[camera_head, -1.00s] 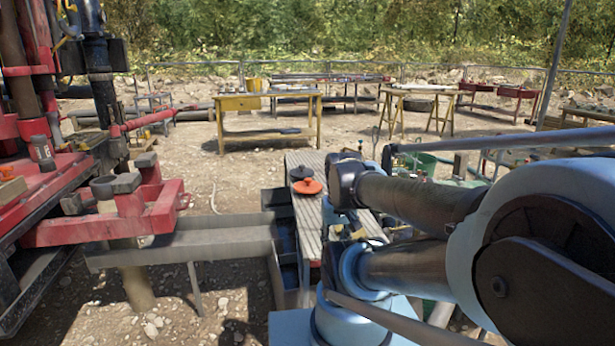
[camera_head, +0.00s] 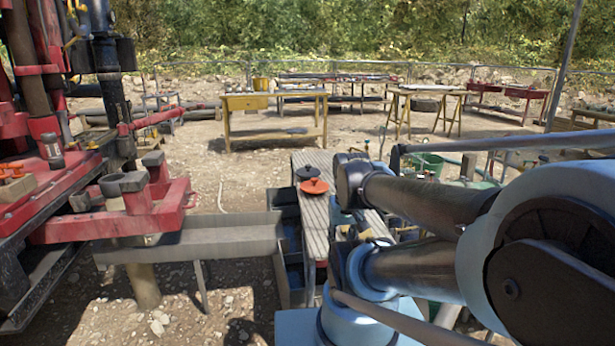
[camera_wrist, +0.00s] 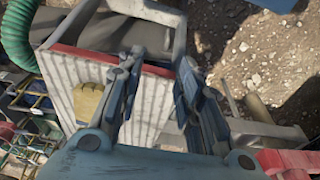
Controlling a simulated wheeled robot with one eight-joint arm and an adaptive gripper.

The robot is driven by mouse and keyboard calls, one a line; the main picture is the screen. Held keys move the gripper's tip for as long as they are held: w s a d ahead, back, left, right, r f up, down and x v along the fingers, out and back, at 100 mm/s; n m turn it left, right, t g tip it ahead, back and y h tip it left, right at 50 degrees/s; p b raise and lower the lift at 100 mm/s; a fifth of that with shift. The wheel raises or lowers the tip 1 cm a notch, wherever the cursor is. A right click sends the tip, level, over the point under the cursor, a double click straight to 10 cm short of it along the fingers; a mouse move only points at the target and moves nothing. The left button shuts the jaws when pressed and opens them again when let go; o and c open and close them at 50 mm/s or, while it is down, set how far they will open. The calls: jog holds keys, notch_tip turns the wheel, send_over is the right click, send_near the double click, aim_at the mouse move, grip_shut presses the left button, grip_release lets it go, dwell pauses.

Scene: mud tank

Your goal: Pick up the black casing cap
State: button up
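The black casing cap (camera_head: 306,173) lies on a pale wooden plank (camera_head: 313,216) in the middle of the head view. An orange cap (camera_head: 315,187) lies just in front of it, close beside or touching it; I cannot tell which. My gripper (camera_wrist: 162,60) shows in the wrist view, with its two fingers spread apart and nothing between them. Neither cap can be made out in the wrist view. My gripper is not clearly visible in the head view.
A grey metal trough (camera_head: 190,240) runs to the left of the plank. A red drilling rig (camera_head: 120,212) stands at the left. A yellow workbench (camera_head: 275,103) stands farther back. A green hose (camera_wrist: 18,35) shows in the wrist view. Open gravel lies between plank and workbench.

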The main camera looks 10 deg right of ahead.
jog(key=shift+o, duration=0.8)
jog(key=o, duration=0.3)
jog(key=shift+s+r, duration=0.25)
jog(key=shift+r, duration=0.05)
jog(key=shift+o, duration=0.2)
jog(key=w+r+m, duration=0.7)
jog(key=w+r, duration=1.5)
jog(key=w, duration=0.4)
jog(key=w+r+m+g, duration=0.1)
jog(key=w+r+m, duration=0.15)
jog(key=w, duration=0.95)
jog(key=w+r+m, duration=0.2)
jog(key=w+m, duration=0.1)
jog(key=w, duration=0.8)
jog(key=m+g, duration=0.1)
jog(key=m, duration=0.7)
send_over(308, 165)
notch_tip(308, 165, down, 16)
notch_tip(308, 165, down, 17)
jog(key=shift+r, duration=0.1)
